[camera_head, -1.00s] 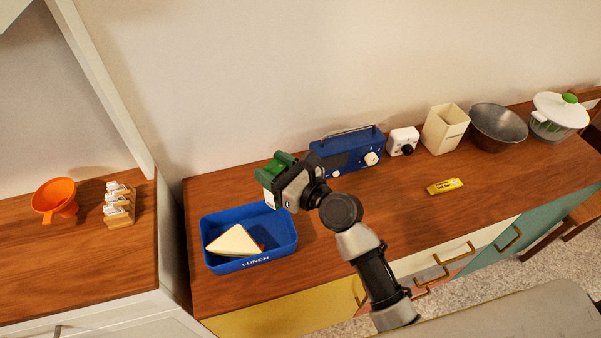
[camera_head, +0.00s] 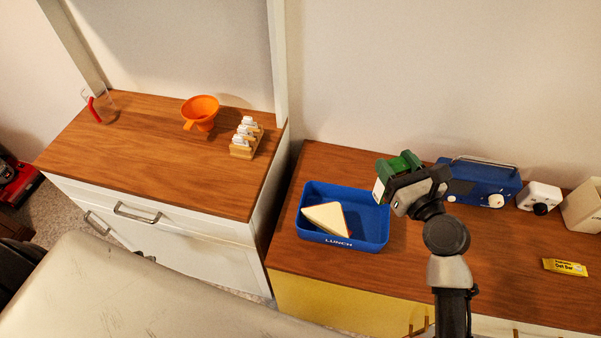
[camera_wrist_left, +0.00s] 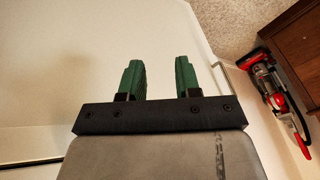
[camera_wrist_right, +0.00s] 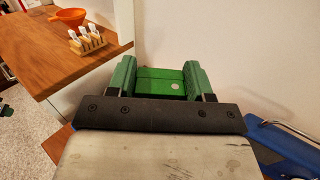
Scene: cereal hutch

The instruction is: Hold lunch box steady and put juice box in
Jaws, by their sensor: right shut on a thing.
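The blue lunch box (camera_head: 340,243) stands open on the wooden counter, with a sandwich (camera_head: 324,217) in its left part. Its right part looks empty. My right gripper (camera_head: 392,175) is shut on the green and white juice box (camera_head: 379,191) and holds it above the counter, by the lunch box's back right corner. In the right wrist view the juice box's green top (camera_wrist_right: 160,83) with a pale round spot shows between the fingers. My left gripper (camera_wrist_left: 160,78) is open and empty, in front of a white surface. It is not in the head view.
A blue radio (camera_head: 482,184), a white timer-like device (camera_head: 539,197) and a yellow bar (camera_head: 564,267) are right of the lunch box. On the left counter are an orange funnel (camera_head: 200,111), a small rack (camera_head: 245,140) and a clear cup (camera_head: 102,108). A red vacuum (camera_wrist_left: 272,88) stands on the floor.

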